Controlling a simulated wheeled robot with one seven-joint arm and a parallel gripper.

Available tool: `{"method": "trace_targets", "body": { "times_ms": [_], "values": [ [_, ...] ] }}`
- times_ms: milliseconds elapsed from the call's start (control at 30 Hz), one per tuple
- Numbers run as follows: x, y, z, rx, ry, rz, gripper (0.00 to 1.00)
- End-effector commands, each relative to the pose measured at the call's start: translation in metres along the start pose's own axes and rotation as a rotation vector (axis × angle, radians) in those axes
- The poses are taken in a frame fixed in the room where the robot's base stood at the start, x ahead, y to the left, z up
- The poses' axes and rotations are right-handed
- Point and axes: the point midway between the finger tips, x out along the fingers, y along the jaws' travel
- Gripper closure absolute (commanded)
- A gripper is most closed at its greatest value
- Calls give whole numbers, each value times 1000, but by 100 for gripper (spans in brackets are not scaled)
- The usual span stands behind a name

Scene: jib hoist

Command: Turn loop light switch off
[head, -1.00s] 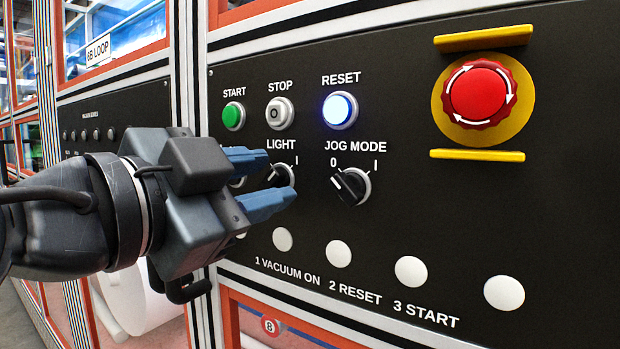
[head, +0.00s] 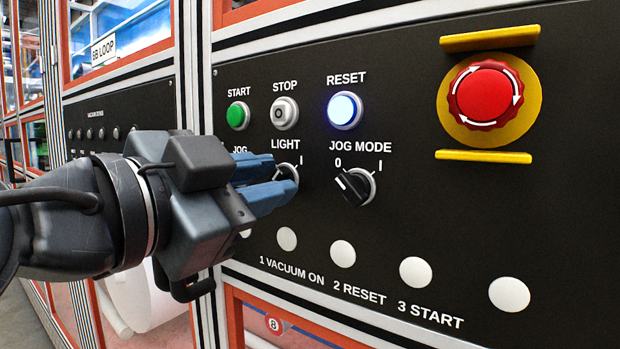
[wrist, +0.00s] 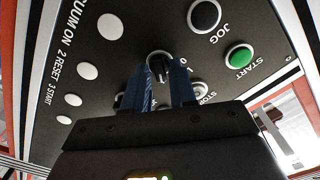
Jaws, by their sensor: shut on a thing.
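The light switch (head: 290,170) is a black rotary knob in a silver ring, under the word LIGHT on the black panel. My gripper (head: 282,178) reaches in from the left, and its two blue fingers are shut on the knob. In the wrist view the fingertips (wrist: 166,70) lie on both sides of the light switch (wrist: 159,56), with the black knob between them. The fingers hide much of the knob, so I cannot tell which mark it points to.
The green START button (head: 238,116), STOP button (head: 285,113), lit RESET button (head: 344,110) and jog mode switch (head: 355,187) surround it. A black JOG button (wrist: 205,15) shows in the wrist view. A red emergency stop (head: 486,95) is at the right.

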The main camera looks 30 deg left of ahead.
Motion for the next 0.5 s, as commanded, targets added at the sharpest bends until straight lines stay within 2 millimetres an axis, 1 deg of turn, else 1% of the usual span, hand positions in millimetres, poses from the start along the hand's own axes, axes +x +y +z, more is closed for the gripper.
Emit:
{"method": "trace_targets", "body": {
  "times_ms": [167, 500],
  "values": [
    [1, 0, -1, -127, 1, 3, 100],
    [1, -2, -2, -445, -1, 3, 100]
  ]
}}
